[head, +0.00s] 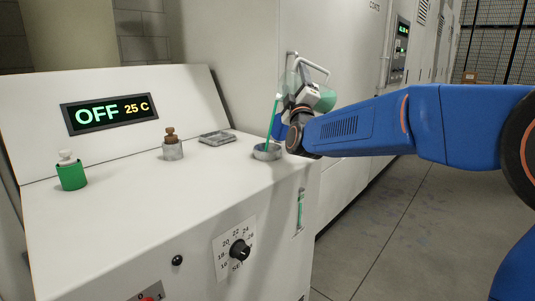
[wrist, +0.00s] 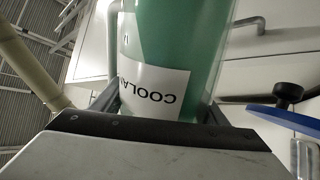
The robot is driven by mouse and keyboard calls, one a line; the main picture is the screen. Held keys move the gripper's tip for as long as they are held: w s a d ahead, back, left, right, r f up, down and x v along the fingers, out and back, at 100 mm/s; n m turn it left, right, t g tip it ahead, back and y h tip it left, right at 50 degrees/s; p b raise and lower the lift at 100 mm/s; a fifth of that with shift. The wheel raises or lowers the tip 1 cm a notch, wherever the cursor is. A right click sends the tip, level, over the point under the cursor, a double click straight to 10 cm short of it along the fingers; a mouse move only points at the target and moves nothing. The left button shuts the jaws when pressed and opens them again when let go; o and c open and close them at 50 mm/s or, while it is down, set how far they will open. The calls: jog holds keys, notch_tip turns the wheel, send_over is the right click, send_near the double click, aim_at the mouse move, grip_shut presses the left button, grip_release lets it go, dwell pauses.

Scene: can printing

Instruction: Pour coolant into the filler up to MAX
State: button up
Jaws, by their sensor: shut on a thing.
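My gripper (head: 303,97) is shut on the coolant bottle (head: 325,99), which is tipped over above the filler. In the wrist view the bottle (wrist: 180,45) is see-through with green liquid, and its COOLANT label shows upside down between the fingers. A thin green stream (head: 272,122) runs down into the round grey filler (head: 267,152) on the machine top. A narrow level gauge (head: 300,209) on the machine's side shows green; its MAX mark is too small to read.
The white machine top also holds a flat grey lid (head: 217,137), a grey fitting with a brown knob (head: 172,146) and a green fitting with a white knob (head: 71,173). The display (head: 109,113) reads OFF 25 C. A dial (head: 240,251) is on the front. Tall cabinets stand behind.

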jog(key=shift+a+r+n+y, duration=0.15)
jog(key=shift+r+n+y, duration=0.2)
jog(key=shift+n, duration=0.35)
dwell(1.2)
jog(key=shift+s+a+f+n+y, duration=0.1)
jog(key=shift+a+n+y, duration=0.05)
jog(key=shift+n+y, duration=0.15)
dwell(0.5)
